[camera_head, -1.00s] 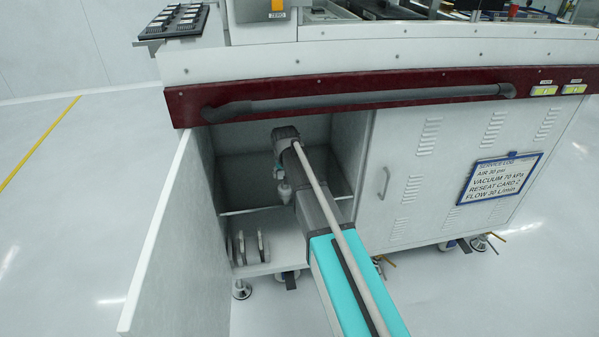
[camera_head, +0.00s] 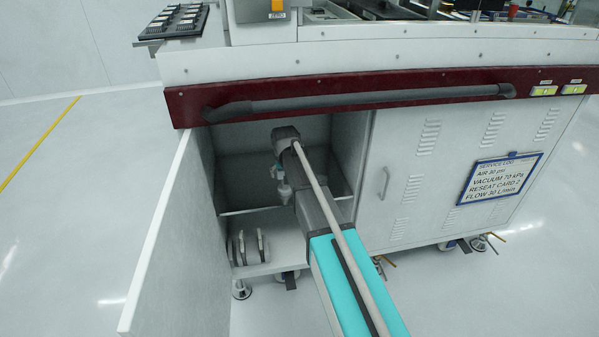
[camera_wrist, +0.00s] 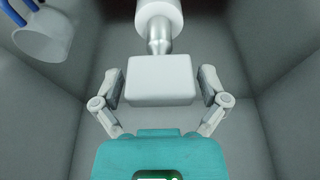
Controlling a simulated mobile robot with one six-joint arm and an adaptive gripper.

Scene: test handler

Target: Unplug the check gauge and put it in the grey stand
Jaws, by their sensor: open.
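My gripper (camera_wrist: 159,88) is open inside the cabinet, with its two fingers on either side of a pale box, which looks like the check gauge (camera_wrist: 160,82). A silver stem joins the gauge to a white cylinder (camera_wrist: 160,14) at the top of the wrist view. I cannot tell whether the finger pads touch the box. In the head view my gripper (camera_head: 283,186) hangs below the wrist, too small and dim to make out the gauge. A grey stand (camera_head: 240,247) with upright rounded plates sits at the left of the cabinet floor.
The cabinet door (camera_head: 180,240) stands open at the left. A shelf edge (camera_head: 260,210) crosses the opening, and cabinet walls are close on both sides. A pale cup-like part (camera_wrist: 45,38) with blue tubes is at the upper left.

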